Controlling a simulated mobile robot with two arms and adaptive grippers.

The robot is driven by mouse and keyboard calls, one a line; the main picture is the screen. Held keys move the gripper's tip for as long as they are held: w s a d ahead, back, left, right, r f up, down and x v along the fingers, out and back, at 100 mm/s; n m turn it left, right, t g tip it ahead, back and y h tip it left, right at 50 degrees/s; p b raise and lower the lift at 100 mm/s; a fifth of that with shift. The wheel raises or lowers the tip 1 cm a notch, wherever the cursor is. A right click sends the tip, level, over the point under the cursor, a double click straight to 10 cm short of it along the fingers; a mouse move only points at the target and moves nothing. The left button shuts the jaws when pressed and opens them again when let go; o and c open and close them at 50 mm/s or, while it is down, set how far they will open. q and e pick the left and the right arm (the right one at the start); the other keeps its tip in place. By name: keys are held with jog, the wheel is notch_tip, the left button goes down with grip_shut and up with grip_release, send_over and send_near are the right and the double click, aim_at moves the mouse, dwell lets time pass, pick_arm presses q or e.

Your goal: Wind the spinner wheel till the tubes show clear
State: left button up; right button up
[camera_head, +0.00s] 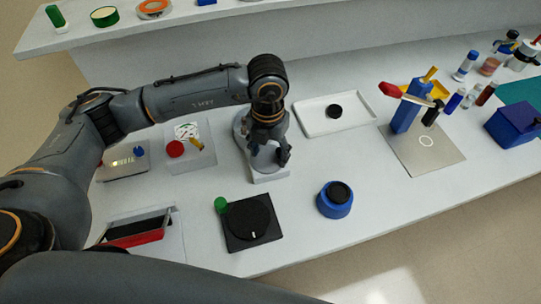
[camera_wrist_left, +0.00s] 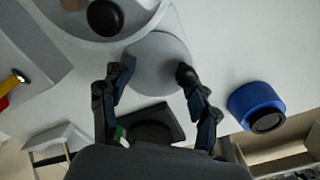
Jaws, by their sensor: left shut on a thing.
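My left gripper (camera_head: 268,158) reaches down over a light grey rounded device (camera_head: 241,127) on a pale block base (camera_head: 270,177). In the left wrist view, my left gripper (camera_wrist_left: 155,85) has its fingers on either side of a smooth grey disc (camera_wrist_left: 157,62), apparently the wheel, and is shut on it. A dark ball by the right finger may be a knob or part of the finger. In the head view the fingers hide much of the disc. Capped tubes (camera_head: 455,100) stand at the far right; their contents are too small to judge. My right gripper is not in view.
A black square unit with a round top (camera_head: 248,222) and green knob (camera_head: 220,204) sits in front. A blue round pot (camera_head: 335,200) stands right of it. A white tray (camera_head: 305,125) lies behind. A box with a red button (camera_head: 175,149) stands left.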

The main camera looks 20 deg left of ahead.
aim_at(267, 158)
pick_arm(q)
jog(key=shift+s+a+f+m, duration=0.15)
jog(key=shift+a+f+m, duration=0.15)
jog(key=shift+a+f, duration=0.05)
dwell(0.5)
jog(key=o, duration=1.5)
jog(key=shift+w+a, duration=0.2)
jog(key=shift+d+r, duration=0.2)
jog(key=shift+d, duration=0.1)
notch_tip(267, 158, up, 12)
jog(key=shift+f, duration=0.1)
